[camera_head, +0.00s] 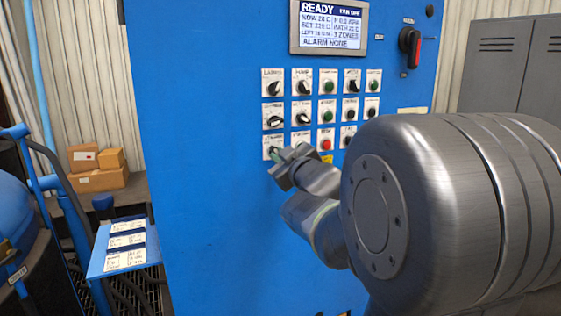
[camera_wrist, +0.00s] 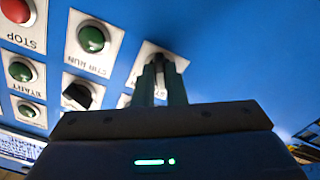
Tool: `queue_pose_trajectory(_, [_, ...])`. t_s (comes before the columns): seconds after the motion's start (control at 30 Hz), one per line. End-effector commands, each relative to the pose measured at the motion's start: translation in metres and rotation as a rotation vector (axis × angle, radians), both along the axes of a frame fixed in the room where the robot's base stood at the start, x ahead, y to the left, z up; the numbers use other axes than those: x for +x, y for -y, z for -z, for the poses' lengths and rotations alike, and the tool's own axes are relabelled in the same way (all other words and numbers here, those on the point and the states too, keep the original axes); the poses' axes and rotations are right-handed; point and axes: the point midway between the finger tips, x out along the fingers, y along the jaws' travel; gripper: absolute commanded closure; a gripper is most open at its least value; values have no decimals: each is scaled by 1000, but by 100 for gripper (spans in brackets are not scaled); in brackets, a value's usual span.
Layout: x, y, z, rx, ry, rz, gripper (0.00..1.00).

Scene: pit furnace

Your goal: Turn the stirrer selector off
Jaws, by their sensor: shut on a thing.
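The selector plate (camera_head: 267,141) at the lower left of the panel's control grid has my gripper (camera_head: 278,155) at it. In the wrist view my gripper (camera_wrist: 160,68) is shut on the selector's dark knob, in front of its white plate (camera_wrist: 146,50). The fingers hide most of the knob, so its position cannot be read. The plate's label is unreadable, but the green lamp (camera_wrist: 91,38) beside it is marked STIR RUN.
The blue cabinet (camera_head: 210,190) carries several other knobs and buttons close by, including a red STOP button (camera_wrist: 17,10). A display (camera_head: 329,26) above reads READY. A red-handled switch (camera_head: 411,46) is at upper right. A blue stand with labels (camera_head: 124,245) is at lower left.

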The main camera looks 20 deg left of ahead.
Motion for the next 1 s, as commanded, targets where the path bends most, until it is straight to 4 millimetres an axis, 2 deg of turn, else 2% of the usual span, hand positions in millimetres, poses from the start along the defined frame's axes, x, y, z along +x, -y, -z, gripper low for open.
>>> queue_pose_trajectory(0.13, [0,0,0,-2,-1,0,100])
queue_pose_trajectory(0.17, [0,0,0,-2,-1,0,87])
queue_pose_trajectory(0.27, [0,0,0,-2,-1,0,68])
queue_pose_trajectory(0.67, [-4,5,0,0,-1,1,67])
queue_pose_trajectory(0.83, [-20,24,0,1,-1,2,67])
queue_pose_trajectory(1.0, [-43,52,-2,1,1,5,67])
